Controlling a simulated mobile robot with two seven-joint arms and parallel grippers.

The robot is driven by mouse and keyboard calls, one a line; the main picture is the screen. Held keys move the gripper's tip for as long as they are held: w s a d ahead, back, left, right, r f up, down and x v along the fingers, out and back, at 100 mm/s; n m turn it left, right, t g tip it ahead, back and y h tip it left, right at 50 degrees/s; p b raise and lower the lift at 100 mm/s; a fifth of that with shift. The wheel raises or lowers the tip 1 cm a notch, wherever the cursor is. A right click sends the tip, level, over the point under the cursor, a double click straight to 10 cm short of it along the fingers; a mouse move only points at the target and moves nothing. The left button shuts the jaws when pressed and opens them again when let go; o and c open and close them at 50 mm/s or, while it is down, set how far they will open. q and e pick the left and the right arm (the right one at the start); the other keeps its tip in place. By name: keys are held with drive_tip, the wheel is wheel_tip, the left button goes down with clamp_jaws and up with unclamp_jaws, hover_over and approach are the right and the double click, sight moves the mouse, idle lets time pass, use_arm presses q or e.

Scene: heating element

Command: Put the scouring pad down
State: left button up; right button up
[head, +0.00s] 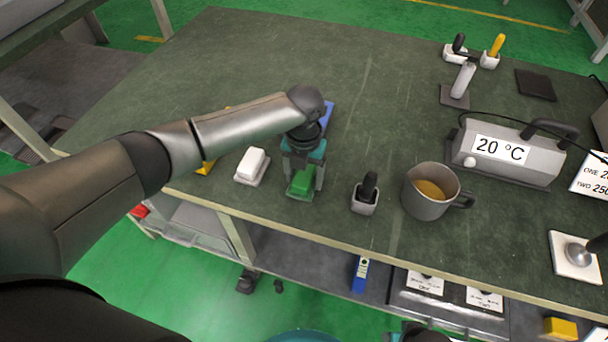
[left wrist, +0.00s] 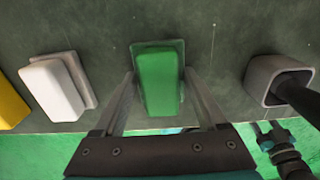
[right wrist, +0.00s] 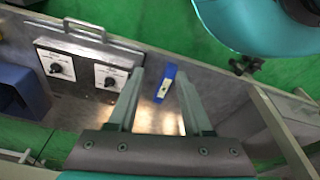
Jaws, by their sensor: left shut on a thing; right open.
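The scouring pad is a green block (head: 301,183) near the front edge of the dark green table. In the left wrist view the green pad (left wrist: 160,82) sits between the two fingers, over a flat green base (left wrist: 158,44). My left gripper (head: 303,188) points down and is shut on the pad. Whether the pad touches the base is hard to tell. My right gripper (right wrist: 160,100) is open and empty, low in front of the table, over the lower shelf.
A white block on a pale base (head: 251,166) stands left of the pad, with a yellow thing (head: 206,167) beyond it. A black-handled tool in a grey holder (head: 366,193) and a mug (head: 430,191) stand to the right. A heater reading 20 °C (head: 508,152) is farther right.

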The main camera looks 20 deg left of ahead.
sight(304, 174)
use_arm(q)
drive_tip(key=o, duration=1.2)
drive_tip(key=shift+o, duration=0.2)
use_arm(e)
drive_tip(key=shift+r, duration=0.1)
use_arm(q)
drive_tip(key=shift+r, duration=0.35)
wheel_tip(304, 174, up, 10)
drive_tip(key=p, duration=0.4)
drive_tip(key=shift+f, duration=0.1)
drive_tip(key=shift+r+p, duration=0.5)
drive_tip(key=shift+r, duration=0.35)
use_arm(e)
drive_tip(key=s+d+f, duration=0.5)
drive_tip(key=s+f, duration=0.1)
drive_tip(key=f, duration=0.1)
drive_tip(key=shift+f+h, duration=0.15)
drive_tip(key=shift+h, duration=0.15)
